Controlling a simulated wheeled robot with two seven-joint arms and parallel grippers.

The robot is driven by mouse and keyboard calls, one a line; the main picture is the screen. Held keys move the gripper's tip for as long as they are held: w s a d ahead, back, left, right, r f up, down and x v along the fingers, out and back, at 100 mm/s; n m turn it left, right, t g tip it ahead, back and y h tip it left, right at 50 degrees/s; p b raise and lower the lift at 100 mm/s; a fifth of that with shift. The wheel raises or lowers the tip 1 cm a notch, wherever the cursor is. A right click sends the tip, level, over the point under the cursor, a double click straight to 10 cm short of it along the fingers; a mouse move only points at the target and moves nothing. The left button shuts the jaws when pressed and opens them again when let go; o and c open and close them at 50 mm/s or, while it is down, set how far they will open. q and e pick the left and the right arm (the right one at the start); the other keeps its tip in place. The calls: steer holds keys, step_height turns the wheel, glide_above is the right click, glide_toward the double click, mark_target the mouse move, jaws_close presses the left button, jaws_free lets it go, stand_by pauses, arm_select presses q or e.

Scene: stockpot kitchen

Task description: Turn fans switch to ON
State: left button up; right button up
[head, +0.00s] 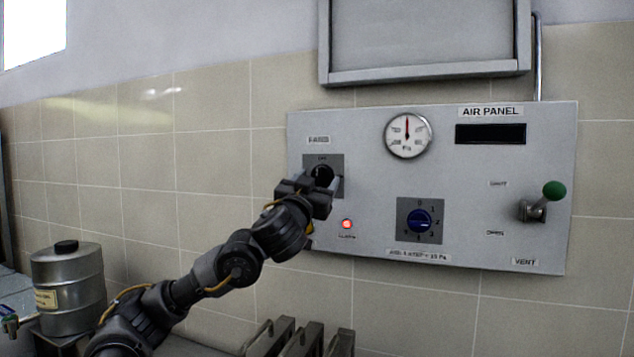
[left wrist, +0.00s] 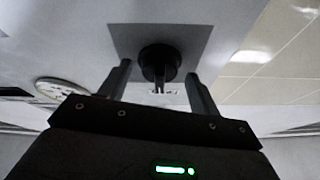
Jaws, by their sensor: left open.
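The fans switch (head: 322,174) is a black rotary knob on a dark grey square plate at the upper left of the air panel (head: 365,130). The label above it is too small to read surely. My left gripper (head: 326,187) is at this switch and hides part of it. In the left wrist view the black knob (left wrist: 160,62) shows between the two open fingers (left wrist: 158,85), one on each side, with gaps to the knob. Its set position cannot be told. My right gripper is not in view.
The panel also has a round gauge (head: 408,135), a dark display (head: 490,134), a red lit lamp (head: 347,224), a blue dial (head: 419,221) and a green-knobbed vent lever (head: 545,200). A metal canister (head: 68,290) stands at lower left. Grey upright slabs (head: 300,340) stand below the panel.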

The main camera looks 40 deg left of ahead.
arm_select(q)
steer(key=c, duration=1)
steer(key=shift+o, duration=0.2)
